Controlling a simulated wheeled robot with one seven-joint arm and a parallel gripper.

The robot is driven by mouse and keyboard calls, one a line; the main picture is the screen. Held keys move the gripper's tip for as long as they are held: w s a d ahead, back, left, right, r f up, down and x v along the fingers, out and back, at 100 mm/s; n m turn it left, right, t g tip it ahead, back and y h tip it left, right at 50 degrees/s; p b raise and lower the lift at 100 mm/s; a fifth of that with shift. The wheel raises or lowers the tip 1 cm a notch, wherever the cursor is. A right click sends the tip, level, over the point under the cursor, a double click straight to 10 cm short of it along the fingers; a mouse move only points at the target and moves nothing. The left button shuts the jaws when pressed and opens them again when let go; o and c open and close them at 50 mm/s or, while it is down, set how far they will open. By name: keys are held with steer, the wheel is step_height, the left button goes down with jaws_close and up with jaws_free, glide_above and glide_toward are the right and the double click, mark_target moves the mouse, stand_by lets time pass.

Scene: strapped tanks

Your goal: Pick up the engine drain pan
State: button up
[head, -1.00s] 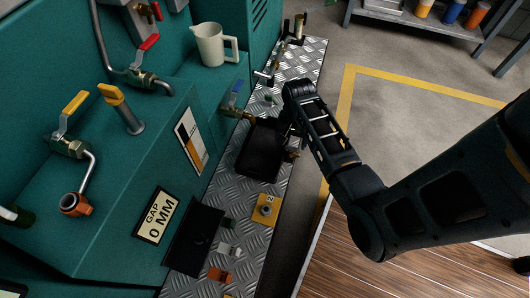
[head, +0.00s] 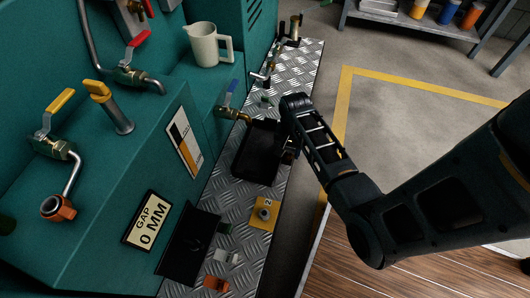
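A black, shallow rectangular pan (head: 255,160), which looks like the engine drain pan, sits on the diamond-plate ledge (head: 240,205) below a blue-handled tap (head: 230,102). My gripper (head: 288,150) is at the pan's right side, low by its edge. My own arm hides most of the fingers, so I cannot tell whether they are open or shut, or whether they touch the pan. The pan looks flat on the ledge.
A teal machine body with yellow-handled (head: 58,112) and red-handled (head: 137,52) valves stands to the left. A white jug (head: 206,45) stands on it. A dark panel (head: 188,246) and a yellow numbered plate (head: 263,214) lie nearer. Open floor lies to the right.

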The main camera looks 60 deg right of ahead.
jaws_close()
stand_by(0.4)
steer(key=shift+r, duration=0.1)
